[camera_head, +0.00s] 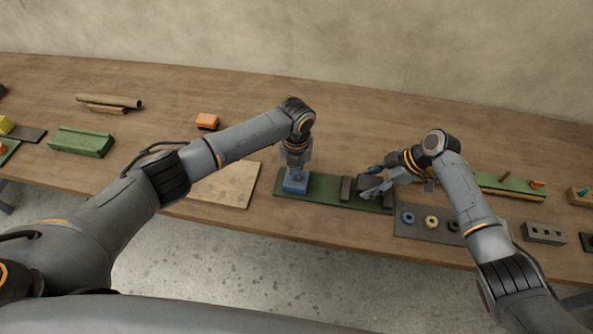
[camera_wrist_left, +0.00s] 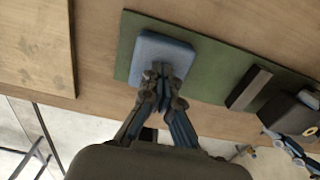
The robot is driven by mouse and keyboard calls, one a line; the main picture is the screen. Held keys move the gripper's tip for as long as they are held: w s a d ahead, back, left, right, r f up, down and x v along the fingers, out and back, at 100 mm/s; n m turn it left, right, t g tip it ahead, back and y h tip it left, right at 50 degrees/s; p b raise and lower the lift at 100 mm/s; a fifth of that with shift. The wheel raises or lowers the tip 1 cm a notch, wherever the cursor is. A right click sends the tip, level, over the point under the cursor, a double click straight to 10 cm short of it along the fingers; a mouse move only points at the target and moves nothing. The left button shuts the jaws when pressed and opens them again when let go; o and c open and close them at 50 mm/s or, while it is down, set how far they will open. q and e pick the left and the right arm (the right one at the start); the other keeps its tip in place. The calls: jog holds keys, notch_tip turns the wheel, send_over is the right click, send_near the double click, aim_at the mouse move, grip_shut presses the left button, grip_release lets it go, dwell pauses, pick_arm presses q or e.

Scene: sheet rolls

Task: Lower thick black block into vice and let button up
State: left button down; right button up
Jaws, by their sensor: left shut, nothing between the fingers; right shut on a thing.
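The green base plate (camera_head: 325,193) carries a blue button (camera_head: 295,187) at its left end and a vice with a dark jaw (camera_head: 346,189) at its right. My left gripper (camera_head: 296,174) is shut and empty, pointing down with its fingertips on the button; the left wrist view shows the button (camera_wrist_left: 165,48) under the shut fingertips (camera_wrist_left: 161,78). My right gripper (camera_head: 370,189) is shut on the thick black block (camera_head: 369,181) just right of the jaw. The block also shows in the left wrist view (camera_wrist_left: 283,114). I cannot tell whether it touches the plate; the gripper partly hides it.
A grey tray with several rings (camera_head: 432,222) lies right of the plate. A tan board (camera_head: 228,186) lies left of it. An orange block (camera_head: 207,121) and a green block (camera_head: 81,141) stand further left. The table behind the plate is clear.

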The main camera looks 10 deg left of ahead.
pick_arm(q)
jog(key=shift+s+f, duration=0.2)
pick_arm(e)
jog(key=shift+f, duration=1.35)
jog(key=o, duration=1.5)
jog(key=shift+r, duration=4.55)
pick_arm(q)
notch_tip(320, 180, up, 9)
jog(key=p, duration=0.7)
jog(key=shift+w+r+p, duration=0.15)
jog(key=shift+r+p, duration=0.05)
jog(key=shift+p, duration=0.1)
pick_arm(e)
notch_tip(320, 180, up, 8)
jog(key=shift+f, duration=0.25)
pick_arm(q)
jog(key=shift+f, duration=0.1)
